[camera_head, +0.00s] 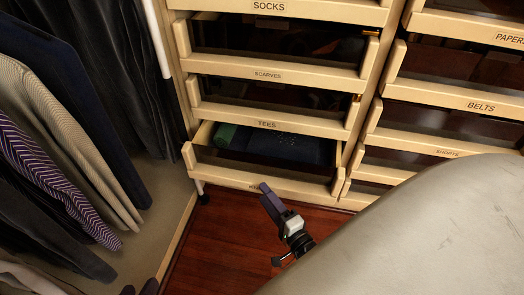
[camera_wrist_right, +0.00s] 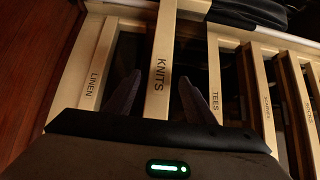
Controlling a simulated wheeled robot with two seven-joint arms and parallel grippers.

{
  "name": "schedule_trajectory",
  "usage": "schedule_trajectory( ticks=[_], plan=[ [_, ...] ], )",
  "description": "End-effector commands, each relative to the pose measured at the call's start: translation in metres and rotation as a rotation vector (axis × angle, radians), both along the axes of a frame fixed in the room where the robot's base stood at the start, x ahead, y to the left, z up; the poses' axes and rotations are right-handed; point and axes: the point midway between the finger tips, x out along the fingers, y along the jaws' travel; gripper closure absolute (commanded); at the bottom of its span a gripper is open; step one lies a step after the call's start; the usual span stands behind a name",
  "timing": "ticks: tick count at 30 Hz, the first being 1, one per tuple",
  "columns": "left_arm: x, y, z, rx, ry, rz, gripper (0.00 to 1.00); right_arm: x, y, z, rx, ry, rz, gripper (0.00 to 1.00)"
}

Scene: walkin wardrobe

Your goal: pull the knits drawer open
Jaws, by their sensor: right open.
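The knits drawer (camera_head: 225,175) is the low drawer in the left column in the head view. It stands partly out, and its label is mostly hidden by my right gripper (camera_head: 271,203). In the right wrist view the knits drawer front (camera_wrist_right: 161,65) lies between the two dark fingers of my right gripper (camera_wrist_right: 157,95). Those fingers are apart, one on each side of the front; contact cannot be told. A green roll (camera_head: 225,135) and dark blue folded cloth (camera_head: 285,148) lie inside the drawer. My left gripper (camera_head: 139,289) shows only two dark tips, apart, at the bottom edge.
Tees (camera_head: 265,115), scarves and socks drawers stand above; a linen drawer (camera_wrist_right: 95,75) shows beside knits in the right wrist view. Hanging clothes (camera_head: 60,130) fill the left. A large grey surface (camera_head: 430,230) covers the lower right. Red wooden floor (camera_head: 225,240) is clear before the drawers.

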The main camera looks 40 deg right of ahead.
Motion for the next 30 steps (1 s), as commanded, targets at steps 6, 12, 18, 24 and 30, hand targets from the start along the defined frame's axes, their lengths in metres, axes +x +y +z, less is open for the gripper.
schedule_trajectory(
  ticks=[6,12,18,24,30],
  plan=[
    [0.0,-0.004,0.005,-0.03,-0.02,-0.002,0.69,0.024,-0.002,-0.001,0.0,0.0,-0.001,0.51],
    [0.0,-0.004,0.007,-0.035,-0.023,-0.002,0.69,0.028,-0.003,0.0,0.0,0.001,-0.001,0.51],
    [0.0,-0.004,0.007,-0.036,-0.024,-0.002,0.69,0.028,-0.003,0.0,0.0,0.001,-0.001,0.61],
    [0.0,-0.004,0.008,-0.036,-0.024,-0.003,0.69,0.027,-0.003,0.0,0.001,0.002,-0.001,0.95],
    [0.0,-0.004,0.009,-0.036,-0.025,-0.003,0.69,0.026,-0.003,0.0,0.001,0.003,-0.003,1.0]
  ],
)
